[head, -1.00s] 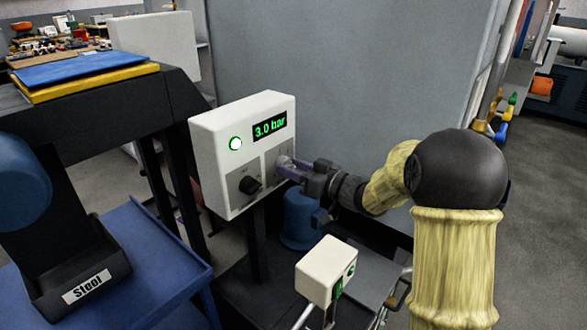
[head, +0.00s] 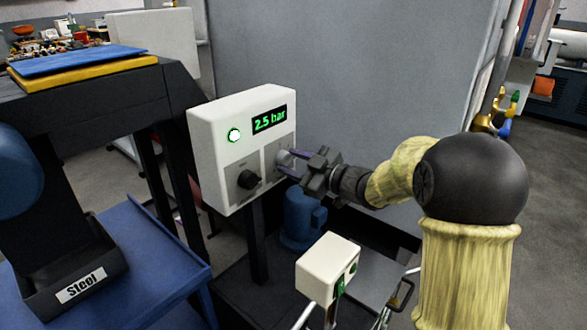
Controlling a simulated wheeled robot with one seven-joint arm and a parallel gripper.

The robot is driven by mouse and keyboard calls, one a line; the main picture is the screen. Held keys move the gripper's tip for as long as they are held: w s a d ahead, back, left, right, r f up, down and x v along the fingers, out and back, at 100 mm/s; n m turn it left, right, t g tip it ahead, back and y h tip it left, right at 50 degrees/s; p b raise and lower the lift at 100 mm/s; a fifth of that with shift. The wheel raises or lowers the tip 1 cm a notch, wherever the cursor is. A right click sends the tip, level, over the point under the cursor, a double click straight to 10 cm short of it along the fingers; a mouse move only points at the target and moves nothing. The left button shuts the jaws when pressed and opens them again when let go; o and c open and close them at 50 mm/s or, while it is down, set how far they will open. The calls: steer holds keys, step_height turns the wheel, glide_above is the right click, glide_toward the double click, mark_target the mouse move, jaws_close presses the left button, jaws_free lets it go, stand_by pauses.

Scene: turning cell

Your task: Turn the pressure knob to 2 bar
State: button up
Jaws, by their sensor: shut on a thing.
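The white control box (head: 212,133) stands in the middle of the head view. Its display (head: 269,119) reads 2.5 bar in green. A black knob (head: 249,179) sits at the lower left of the front panel. My gripper (head: 287,165) reaches in from the right and is shut on the grey pressure knob (head: 283,159) at the panel's right side, below the display. The fingers partly hide this knob and its markings.
A smaller white box (head: 325,268) with green buttons stands in front, below my arm. A blue motor-like cylinder (head: 302,220) is behind it. A blue tray with a bin labelled Steel (head: 80,285) is at left. A grey wall is behind the control box.

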steer(key=shift+n+b, duration=0.85)
steer(key=shift+n, duration=0.65)
steer(key=shift+r, duration=0.1)
steer(key=o, duration=1)
steer(key=shift+c, duration=0.2)
steer(key=shift+d, duration=0.1)
steer(key=p+v, duration=0.2)
steer(key=v, duration=1.5)
steer(key=shift+s+p, duration=0.25)
steer(key=shift+p, duration=0.1)
